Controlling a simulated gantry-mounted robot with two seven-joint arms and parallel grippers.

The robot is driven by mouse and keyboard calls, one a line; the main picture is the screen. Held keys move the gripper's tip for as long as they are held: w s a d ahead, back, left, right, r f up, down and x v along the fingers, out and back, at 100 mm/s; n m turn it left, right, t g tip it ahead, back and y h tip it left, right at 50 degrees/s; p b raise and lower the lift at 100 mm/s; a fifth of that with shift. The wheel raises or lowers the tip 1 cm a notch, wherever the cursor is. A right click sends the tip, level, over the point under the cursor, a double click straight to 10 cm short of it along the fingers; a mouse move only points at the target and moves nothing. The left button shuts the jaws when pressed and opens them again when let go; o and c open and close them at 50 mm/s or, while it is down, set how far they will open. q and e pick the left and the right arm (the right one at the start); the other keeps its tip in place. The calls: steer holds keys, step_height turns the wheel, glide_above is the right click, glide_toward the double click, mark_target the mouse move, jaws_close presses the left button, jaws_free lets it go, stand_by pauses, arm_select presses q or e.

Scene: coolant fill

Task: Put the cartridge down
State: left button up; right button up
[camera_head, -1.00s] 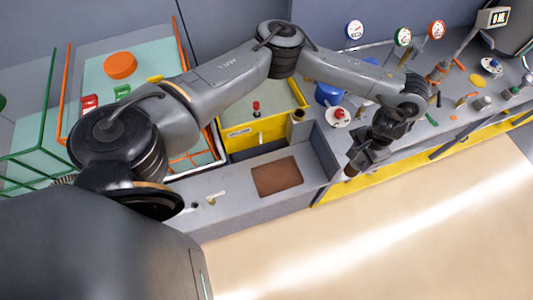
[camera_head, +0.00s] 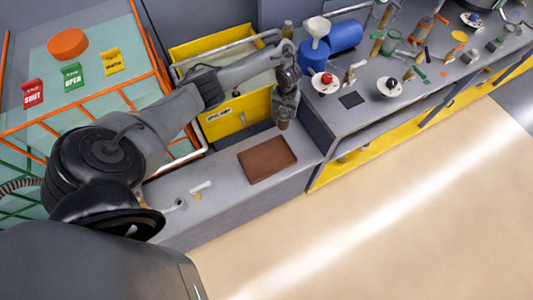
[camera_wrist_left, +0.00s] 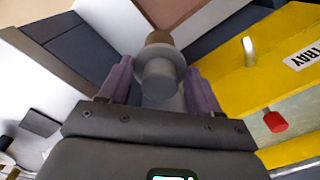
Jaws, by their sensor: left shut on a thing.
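My left gripper (camera_head: 285,103) is shut on the cartridge (camera_head: 283,124), whose brown end points down below the fingers. In the left wrist view the cartridge (camera_wrist_left: 160,75) is a grey cylinder with a collar and a brown end, between the two purple-grey fingers of my left gripper (camera_wrist_left: 160,88). In the head view the gripper hangs at the right end of the yellow tray (camera_head: 232,119), above the grey bench and behind the brown pad (camera_head: 267,159). The exact height of the cartridge cannot be told. My right gripper is not in view.
The brown pad is bare. A white-handled piece (camera_head: 201,187) lies left of it. A raised counter to the right carries a blue cylinder (camera_head: 345,36), a white funnel (camera_head: 318,27) and a red-knobbed disc (camera_head: 326,81). An orange-railed enclosure stands left.

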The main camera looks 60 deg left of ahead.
arm_select(q)
steer(key=s+d+f+n+b, duration=0.1)
steer(key=s+d+f, duration=0.4)
steer(key=s+f, duration=0.5)
step_height(320, 180, down, 3)
steer(key=shift+s+d+f, duration=0.15)
steer(key=shift+s+f, duration=0.05)
steer(key=shift+s, duration=0.1)
steer(key=shift+f, duration=0.15)
steer(key=o, duration=1.6)
